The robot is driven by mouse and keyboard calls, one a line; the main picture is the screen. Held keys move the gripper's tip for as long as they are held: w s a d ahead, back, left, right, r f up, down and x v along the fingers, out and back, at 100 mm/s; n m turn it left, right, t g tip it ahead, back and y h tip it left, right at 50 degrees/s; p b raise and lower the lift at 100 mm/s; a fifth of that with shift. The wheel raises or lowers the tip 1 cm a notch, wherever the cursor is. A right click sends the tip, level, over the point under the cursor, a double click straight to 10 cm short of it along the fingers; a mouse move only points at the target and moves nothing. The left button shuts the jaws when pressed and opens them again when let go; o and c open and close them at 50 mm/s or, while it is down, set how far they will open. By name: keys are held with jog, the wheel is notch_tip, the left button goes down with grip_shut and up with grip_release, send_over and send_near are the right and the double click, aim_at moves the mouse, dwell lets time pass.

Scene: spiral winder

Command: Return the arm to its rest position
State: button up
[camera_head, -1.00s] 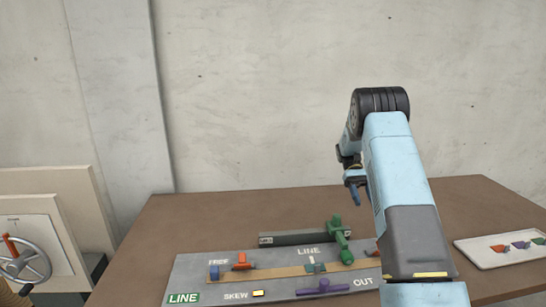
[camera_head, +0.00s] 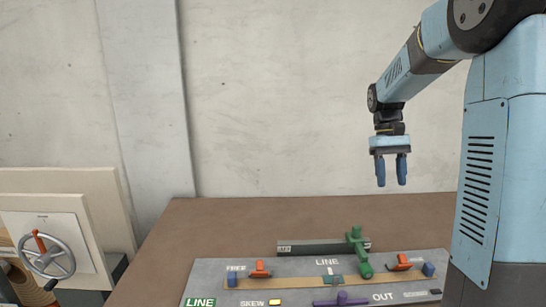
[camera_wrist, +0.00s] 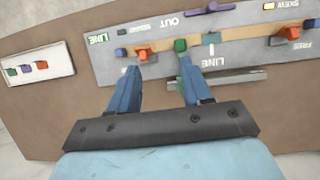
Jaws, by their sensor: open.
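My gripper (camera_head: 391,172) hangs fingers-down in the air above the back of the brown table (camera_head: 240,214), in front of the wall. Its two blue fingers are apart with nothing between them. In the wrist view my gripper (camera_wrist: 160,85) also shows open and empty. Below it is the grey panel (camera_head: 212,275) with labels FREE, LINE, SKEW and OUT. A green handle (camera_head: 357,250) stands on the panel beside a dark grey bar (camera_head: 310,248). Orange pieces sit left (camera_head: 260,269) and right (camera_head: 402,262), and a purple piece (camera_head: 341,300) is at the front.
A handwheel (camera_head: 47,251) on a pale board stands at the left. A white tray (camera_wrist: 37,68) with small coloured pieces lies on the table beside the panel in the wrist view. The air left of my gripper is clear.

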jog(key=s+a+r+t, duration=0.1)
jog(key=s+a+t, duration=0.1)
jog(key=s, duration=0.5)
jog(key=s+a+r+t, duration=0.1)
jog(key=s+a+t, duration=0.2)
jog(key=s, duration=0.5)
jog(key=s+a+r+t, duration=0.1)
jog(key=s+a+t, duration=0.1)
jog(key=s+t, duration=0.3)
jog(key=s, duration=0.2)
jog(key=shift+s+a+r+y, duration=0.3)
jog(key=shift+s+r, duration=0.05)
